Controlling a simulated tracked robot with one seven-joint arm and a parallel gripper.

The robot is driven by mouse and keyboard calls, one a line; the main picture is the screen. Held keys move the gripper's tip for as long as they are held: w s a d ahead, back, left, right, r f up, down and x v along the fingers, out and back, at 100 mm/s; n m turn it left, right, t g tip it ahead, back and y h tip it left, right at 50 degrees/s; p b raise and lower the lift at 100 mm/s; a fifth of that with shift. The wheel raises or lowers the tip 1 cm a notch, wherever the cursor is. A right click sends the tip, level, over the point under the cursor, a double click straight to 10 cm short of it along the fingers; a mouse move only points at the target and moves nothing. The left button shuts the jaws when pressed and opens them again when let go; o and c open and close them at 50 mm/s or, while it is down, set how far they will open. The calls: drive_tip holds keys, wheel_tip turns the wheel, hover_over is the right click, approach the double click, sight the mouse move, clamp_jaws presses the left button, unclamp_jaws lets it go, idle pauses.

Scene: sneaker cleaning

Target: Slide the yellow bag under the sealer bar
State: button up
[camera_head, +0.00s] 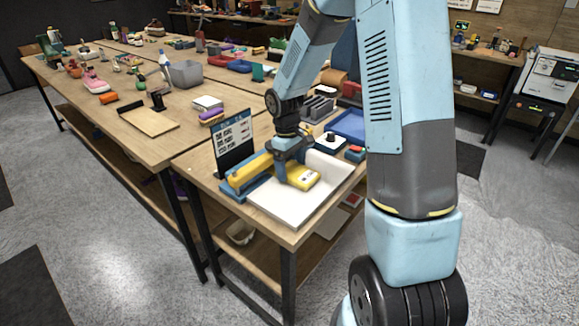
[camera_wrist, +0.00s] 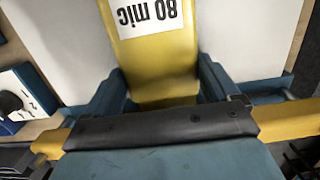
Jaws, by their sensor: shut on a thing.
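The yellow bag (camera_head: 304,180) lies on the white board, and its label reads "80 mic" in the wrist view (camera_wrist: 155,52). My gripper (camera_head: 284,172) points down over the bag's inner end. In the wrist view its blue fingers (camera_wrist: 160,88) stand on both sides of the bag and are shut on it. The yellow sealer bar (camera_head: 250,170) on its blue base (camera_head: 229,189) runs beside my gripper. Yellow ends of the bar show left and right behind my gripper (camera_wrist: 284,122). My gripper hides the middle of the bar and the bag's inner end.
The white board (camera_head: 293,207) lies at the table's front corner. A black sign (camera_head: 233,143) stands behind the sealer. A blue tray (camera_head: 349,126) and a small white device with a black knob (camera_head: 330,142) are close on the right.

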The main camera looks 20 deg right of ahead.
drive_tip(key=o, duration=0.8)
drive_tip(key=shift+r, duration=0.1)
wheel_tip(320, 180, up, 13)
drive_tip(key=w+a, duration=0.1)
drive_tip(key=s+d+r+m+t, duration=0.3)
drive_tip(key=s+r+m, duration=0.1)
drive_tip(key=s+r, duration=0.85)
drive_tip(key=s+m+t, duration=0.1)
drive_tip(key=s, duration=0.3)
drive_tip(key=s+d+r+m+t, duration=0.1)
drive_tip(key=s, duration=0.4)
drive_tip(key=s+r+m+t, duration=0.1)
drive_tip(key=s, duration=0.4)
drive_tip(key=shift+d+t+y, duration=0.4)
